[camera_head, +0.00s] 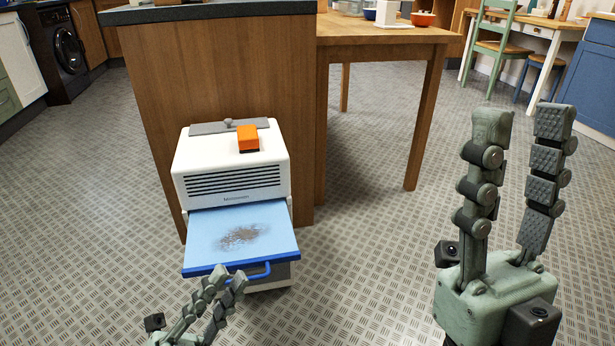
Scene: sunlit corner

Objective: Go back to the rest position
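My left gripper (229,275) is at the bottom, left of centre. Its two fingers look parallel with a narrow gap, and nothing shows between them. Its fingertips overlap the blue handle (258,272) of a pulled-out light-blue panel (213,222) in the picture; I cannot tell whether they touch. The panel juts from a white appliance (230,167) and has a grey-brown patch (243,237) on it. My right gripper (522,122) is at the right, fingers upward and well apart, empty and clear of everything.
An orange block (248,138) and a grey bar (215,127) are on the appliance's top. Behind it stands a wooden counter (217,60), joined by a wooden table (385,33). A green chair (497,45) stands at back right. Bare patterned floor (350,270) lies between my grippers.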

